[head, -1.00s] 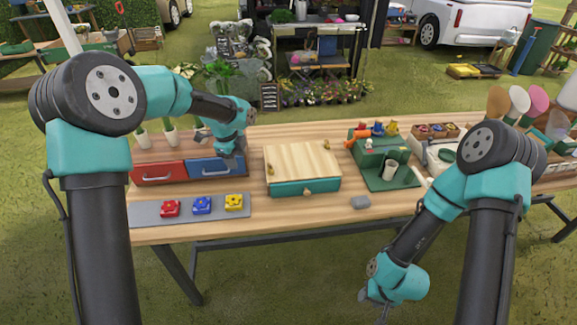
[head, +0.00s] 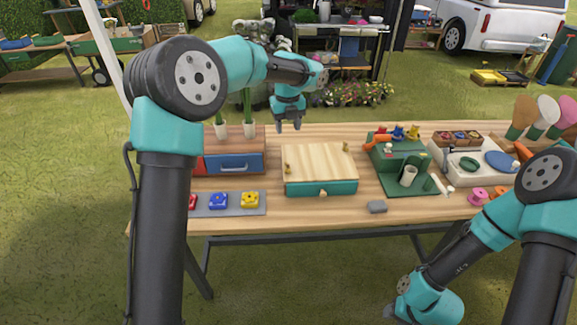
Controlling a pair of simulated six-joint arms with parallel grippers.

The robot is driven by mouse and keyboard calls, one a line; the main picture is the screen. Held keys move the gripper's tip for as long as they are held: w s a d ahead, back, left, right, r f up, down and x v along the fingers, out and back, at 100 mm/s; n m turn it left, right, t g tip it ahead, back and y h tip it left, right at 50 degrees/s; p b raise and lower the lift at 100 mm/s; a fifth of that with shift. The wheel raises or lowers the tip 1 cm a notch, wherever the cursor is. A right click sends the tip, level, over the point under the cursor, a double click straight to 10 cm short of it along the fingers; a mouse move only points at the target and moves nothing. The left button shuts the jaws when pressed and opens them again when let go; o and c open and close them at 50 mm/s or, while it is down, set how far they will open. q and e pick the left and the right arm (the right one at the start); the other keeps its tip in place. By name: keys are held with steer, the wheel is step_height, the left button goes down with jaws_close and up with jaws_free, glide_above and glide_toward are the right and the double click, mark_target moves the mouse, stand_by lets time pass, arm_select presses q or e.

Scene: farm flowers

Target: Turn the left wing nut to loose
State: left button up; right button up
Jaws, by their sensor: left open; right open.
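A box with a pale wooden lid (head: 330,160) and a teal drawer front (head: 300,190) stands mid-table. A small brass piece, seemingly the left wing nut (head: 288,168), sits at the lid's left edge. A similar one, seemingly the right wing nut (head: 345,146), sits at the back right. Both are too small to tell how they are turned. My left gripper (head: 288,128) is open and empty, pointing down near the lid's back left corner, apart from the nut. My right gripper (head: 390,313) is open, low in front of the table and partly cut by its arm's shape.
A blue-fronted drawer unit (head: 235,163) is left of the box, partly hidden by my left arm. A grey strip (head: 228,210) with coloured blocks lies in front. Table between is clear.

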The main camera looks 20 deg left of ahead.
mark_target(288, 166)
arm_select(q)
step_height(288, 166, down, 17)
steer(key=shift+r, duration=0.1)
stand_by(0.5)
steer(key=shift+c, duration=0.3)
steer(key=c, duration=0.9)
steer(key=shift+o, duration=0.2)
